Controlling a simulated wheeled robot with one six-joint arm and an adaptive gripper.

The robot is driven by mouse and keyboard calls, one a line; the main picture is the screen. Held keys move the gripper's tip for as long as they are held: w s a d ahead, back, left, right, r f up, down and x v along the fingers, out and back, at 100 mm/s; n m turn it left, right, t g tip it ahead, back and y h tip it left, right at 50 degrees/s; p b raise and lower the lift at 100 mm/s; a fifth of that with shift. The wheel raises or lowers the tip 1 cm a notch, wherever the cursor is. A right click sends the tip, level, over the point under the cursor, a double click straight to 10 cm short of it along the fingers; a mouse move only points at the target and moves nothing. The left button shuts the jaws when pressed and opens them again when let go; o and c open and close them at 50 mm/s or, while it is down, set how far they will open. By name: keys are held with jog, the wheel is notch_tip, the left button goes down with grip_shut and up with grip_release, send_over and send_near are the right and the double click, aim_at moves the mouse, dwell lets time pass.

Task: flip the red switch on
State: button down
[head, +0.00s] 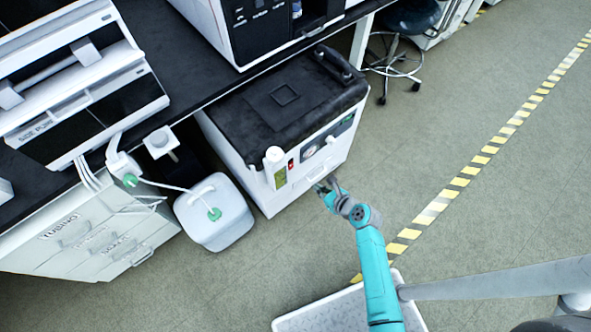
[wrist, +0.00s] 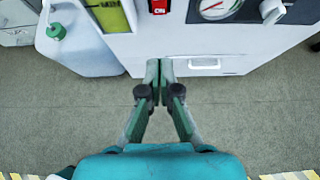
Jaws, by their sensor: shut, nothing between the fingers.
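The red switch (wrist: 159,6) is at the top edge of the wrist view, on the front of a white machine with a black top. It also shows in the head view as a small red mark (head: 291,164) left of a round gauge. I cannot tell its position, on or off. My gripper (wrist: 159,62) is shut and empty. In the wrist view its fingertips are below the switch, in front of the lower part of the machine's front. In the head view my gripper (head: 326,184) is to the lower right of the switch.
The gauge (wrist: 218,6) and a pale drawer handle (wrist: 205,64) lie right of the switch. A yellow-green label (wrist: 108,14) is on its left. A white jug (head: 213,212) stands on the floor left of the machine (head: 240,165). Open floor (head: 440,130) lies to the right.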

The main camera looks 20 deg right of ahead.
dwell(0.3)
send_near(292, 167)
jog(key=f+x, duration=0.1)
jog(key=x, duration=0.6)
jog(key=shift+s+f, duration=0.2)
jog(key=shift+w+a+f, duration=0.1)
dwell(0.4)
jog(key=shift+w+r, duration=0.1)
jog(key=shift+r, duration=0.85)
